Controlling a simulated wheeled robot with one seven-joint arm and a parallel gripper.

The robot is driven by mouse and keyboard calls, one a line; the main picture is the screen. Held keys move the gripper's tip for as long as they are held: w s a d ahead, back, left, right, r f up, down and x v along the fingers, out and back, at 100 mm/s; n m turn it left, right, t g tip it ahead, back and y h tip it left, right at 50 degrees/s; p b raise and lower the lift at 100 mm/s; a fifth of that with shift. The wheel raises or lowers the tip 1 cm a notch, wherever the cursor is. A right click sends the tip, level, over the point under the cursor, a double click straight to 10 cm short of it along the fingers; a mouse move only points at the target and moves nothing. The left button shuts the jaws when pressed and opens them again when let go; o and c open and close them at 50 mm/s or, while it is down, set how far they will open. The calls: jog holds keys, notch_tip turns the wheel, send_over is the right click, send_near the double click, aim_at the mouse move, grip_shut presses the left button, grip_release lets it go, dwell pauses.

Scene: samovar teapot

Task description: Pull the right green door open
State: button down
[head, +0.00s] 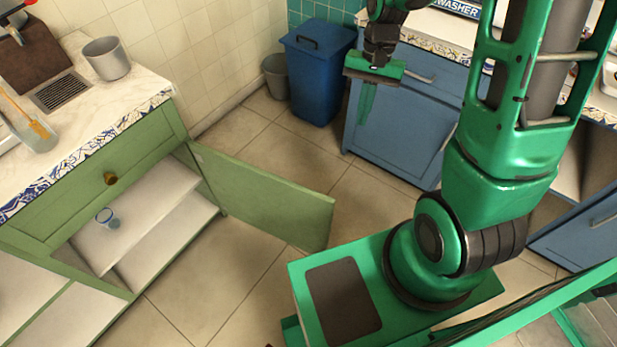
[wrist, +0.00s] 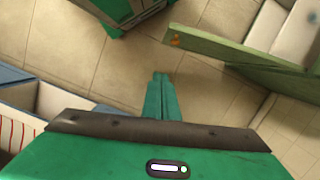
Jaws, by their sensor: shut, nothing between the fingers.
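The right green door (head: 265,197) stands swung wide open from the green cabinet at the left of the head view. Its hinged edge is by the cabinet's right side and its free edge points out over the floor. The door also shows at the upper right of the wrist view (wrist: 230,50), with a small orange-brown knob (wrist: 176,40) near its end. My gripper (head: 364,120) is shut and empty, pointing down in front of the blue cabinet, well apart from the door. Its closed fingers (wrist: 160,78) show over bare floor in the wrist view.
The open cabinet's shelf (head: 170,195) holds a blue-rimmed cup (head: 108,219). A blue bin (head: 318,75) and a grey bucket (head: 276,76) stand by the wall. A blue cabinet (head: 395,125) is behind my gripper. Tiled floor (head: 372,205) lies clear between door and blue cabinet.

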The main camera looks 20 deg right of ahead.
jog(key=w+a+f+m+g+y, duration=0.1)
jog(key=w+a+f, duration=0.4)
jog(key=a+f, duration=0.55)
jog(key=s+a+f, duration=0.4)
jog(key=s+f, duration=0.1)
jog(key=f, duration=0.5)
jog(key=shift+s+f, duration=0.4)
jog(key=shift+a, duration=0.1)
